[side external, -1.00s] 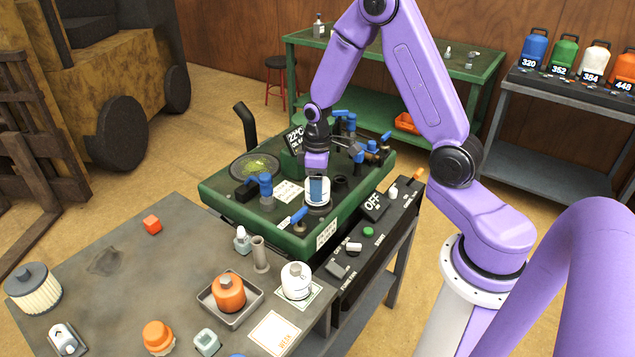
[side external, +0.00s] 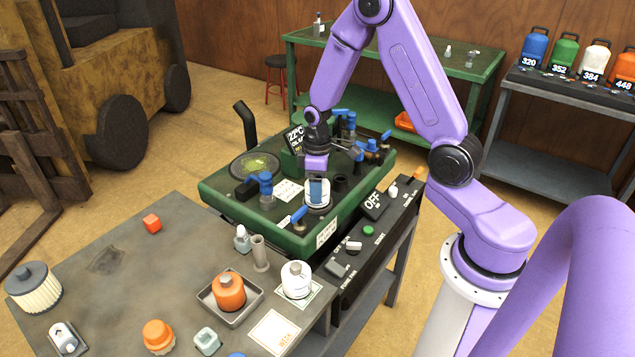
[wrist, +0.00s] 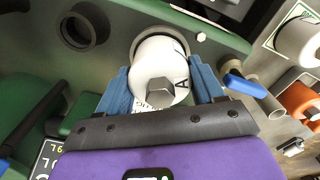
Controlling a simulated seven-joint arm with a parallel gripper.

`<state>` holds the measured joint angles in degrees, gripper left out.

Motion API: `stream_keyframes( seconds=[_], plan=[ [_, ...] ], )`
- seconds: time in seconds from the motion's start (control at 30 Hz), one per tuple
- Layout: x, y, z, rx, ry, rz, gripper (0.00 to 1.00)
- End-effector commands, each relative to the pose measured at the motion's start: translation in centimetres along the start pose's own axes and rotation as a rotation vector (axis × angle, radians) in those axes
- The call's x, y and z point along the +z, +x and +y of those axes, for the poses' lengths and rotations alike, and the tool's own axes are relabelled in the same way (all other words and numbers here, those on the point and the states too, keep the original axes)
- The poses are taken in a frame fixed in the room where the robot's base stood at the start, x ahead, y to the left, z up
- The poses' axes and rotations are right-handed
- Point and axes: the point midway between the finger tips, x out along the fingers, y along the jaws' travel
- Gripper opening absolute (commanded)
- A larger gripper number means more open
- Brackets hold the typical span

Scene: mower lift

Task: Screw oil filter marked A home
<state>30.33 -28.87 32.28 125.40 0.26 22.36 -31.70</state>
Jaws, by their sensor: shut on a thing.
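The white oil filter marked A (wrist: 160,62) stands upright at a round port on the green-edged bench, with its hex top facing the wrist camera. It also shows in the side view (side external: 318,199), partly hidden by my gripper. My gripper (wrist: 162,92) is shut on it, with one blue finger on each side. In the side view my gripper (side external: 317,190) points straight down over the port. The filter's lower end and its thread are hidden.
An empty dark port (wrist: 82,27) is beside the filter. Blue-handled valves (side external: 265,185) and a blue lever (side external: 298,215) are close by. A switch panel (side external: 372,207) runs along the bench's right side. Another white filter (side external: 296,280) and an orange one in a tray (side external: 228,292) stand on the grey table.

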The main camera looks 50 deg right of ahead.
Motion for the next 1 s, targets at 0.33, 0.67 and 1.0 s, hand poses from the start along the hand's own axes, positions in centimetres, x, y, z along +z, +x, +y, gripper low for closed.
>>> stream_keyframes(
  seconds=[0.33, 0.67, 1.0],
  plan=[
    [-0.01, 0.64, 0.0, 0.0, 0.0, 0.001, 0.36],
    [-0.04, 0.61, -0.01, 0.001, 0.275, 0.001, 0.36],
    [-0.01, 0.61, -0.01, 0.001, 0.552, 0.002, 0.36]
  ],
)
